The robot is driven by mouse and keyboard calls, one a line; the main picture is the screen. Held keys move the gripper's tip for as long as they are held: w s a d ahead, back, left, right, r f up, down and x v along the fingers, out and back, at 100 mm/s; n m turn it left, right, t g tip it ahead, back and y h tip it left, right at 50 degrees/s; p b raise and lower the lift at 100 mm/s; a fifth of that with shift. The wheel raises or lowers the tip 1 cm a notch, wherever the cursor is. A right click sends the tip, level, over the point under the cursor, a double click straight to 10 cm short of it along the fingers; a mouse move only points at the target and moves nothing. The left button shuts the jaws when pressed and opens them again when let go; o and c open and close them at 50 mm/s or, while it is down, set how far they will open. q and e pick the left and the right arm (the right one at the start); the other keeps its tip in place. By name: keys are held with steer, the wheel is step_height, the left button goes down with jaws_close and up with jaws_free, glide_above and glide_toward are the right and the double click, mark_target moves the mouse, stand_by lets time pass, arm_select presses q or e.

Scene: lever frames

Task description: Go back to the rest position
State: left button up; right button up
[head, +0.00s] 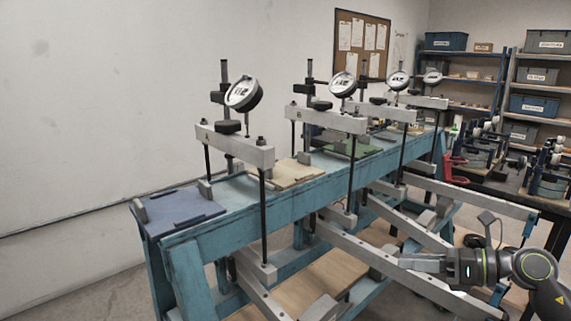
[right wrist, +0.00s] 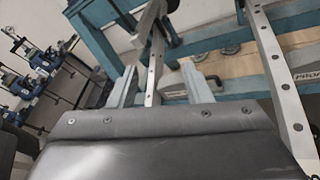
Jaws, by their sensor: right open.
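My right gripper (head: 404,262) comes in from the lower right in the head view, in front of the lever frames' long metal bars. In the right wrist view the fingers of this gripper (right wrist: 161,84) stand apart. A metal lever bar with holes (right wrist: 156,68) shows between and beyond them; I cannot tell how far off it is. Nothing is held. The blue bench (head: 225,237) carries a row of lever frames, the nearest with a grey crossbeam (head: 234,147) and a round dial gauge (head: 243,93). My left gripper is not in view.
Long lever bars (head: 385,268) stick out from the bench close to my right gripper. A wooden lower shelf (head: 300,283) lies below. A dark side table (head: 490,180) with several small devices stands at the right, before shelves with bins (head: 533,105).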

steer(key=s+d+f+n+t+h, duration=0.2)
steer(key=s+d+f+n+h, duration=0.3)
steer(key=n, duration=0.6)
steer(key=s+d+f+n+t+h, duration=0.2)
steer(key=s+f+n+h, duration=0.2)
steer(key=f+n+h, duration=0.5)
steer(key=s+d+f+n+t+h, duration=0.25)
steer(key=s+d+n+h, duration=0.2)
steer(key=n, duration=0.85)
steer(key=s+a+f+m+g+y, duration=0.2)
steer(key=s+a+f+g, duration=0.25)
steer(key=s+f, duration=0.4)
steer(key=s+a+f+m+g+y, duration=0.2)
steer(key=s+a+f+m+g, duration=0.25)
steer(key=s, duration=0.65)
step_height(320, 180, down, 25)
steer(key=d+n+g, duration=0.2)
steer(key=d+g, duration=0.1)
steer(key=s+a+f, duration=0.1)
steer(key=s+f, duration=1.3)
steer(key=f, duration=0.1)
steer(key=shift+s+a+g, duration=0.3)
steer(key=shift+g, duration=0.15)
